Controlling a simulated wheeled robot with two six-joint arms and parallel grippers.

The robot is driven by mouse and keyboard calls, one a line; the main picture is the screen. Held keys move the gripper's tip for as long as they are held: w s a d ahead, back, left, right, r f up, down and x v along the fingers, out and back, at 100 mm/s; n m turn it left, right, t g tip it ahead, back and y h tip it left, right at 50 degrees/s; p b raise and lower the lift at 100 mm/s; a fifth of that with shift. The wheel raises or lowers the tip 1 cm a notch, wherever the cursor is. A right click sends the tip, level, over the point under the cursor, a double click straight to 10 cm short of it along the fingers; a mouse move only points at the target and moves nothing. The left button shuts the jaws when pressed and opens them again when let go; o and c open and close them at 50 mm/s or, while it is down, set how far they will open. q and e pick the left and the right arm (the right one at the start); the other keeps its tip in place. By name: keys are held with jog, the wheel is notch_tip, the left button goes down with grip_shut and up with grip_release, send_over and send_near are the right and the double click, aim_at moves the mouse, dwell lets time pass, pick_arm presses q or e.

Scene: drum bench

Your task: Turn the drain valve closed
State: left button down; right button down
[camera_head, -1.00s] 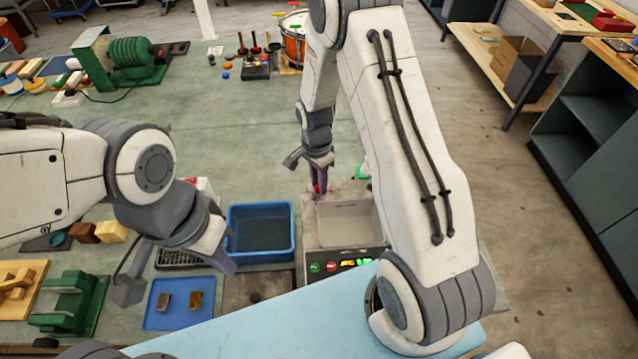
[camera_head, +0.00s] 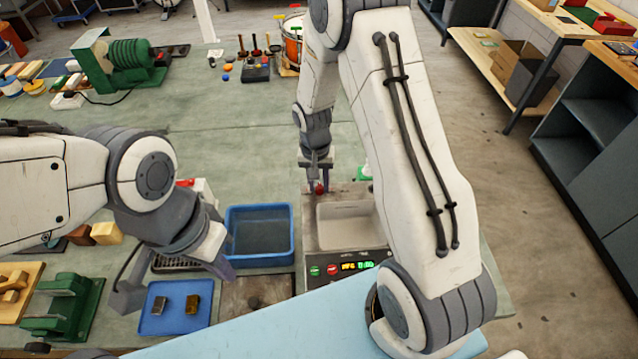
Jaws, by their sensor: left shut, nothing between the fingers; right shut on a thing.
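A small red part (camera_head: 320,187), which looks like the drain valve's handle, shows at the back left of the grey basin unit (camera_head: 318,240). My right gripper (camera_head: 318,181) reaches down from above and is shut on this red part, hiding most of it. How far the valve is turned cannot be made out. My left gripper (camera_head: 227,272) is shut and empty, above the bench between the blue tub and the blue tray.
A blue tub (camera_head: 231,211) stands left of the basin unit. A blue tray (camera_head: 148,324) with two small metal blocks lies at the front left. A drum (camera_head: 291,40) and a green coil machine (camera_head: 130,58) stand at the back. The middle bench is clear.

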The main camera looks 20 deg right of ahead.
aim_at(317, 188)
dwell(0.4)
jog(key=c, duration=0.6)
grip_release()
jog(key=shift+w+r, duration=0.1)
jog(key=shift+r, duration=0.45)
jog(key=r, duration=0.3)
jog(key=r+b, duration=0.1)
jog(key=r, duration=0.2)
jog(key=r+b, duration=0.1)
jog(key=r, duration=0.2)
jog(key=shift+a+r, duration=0.25)
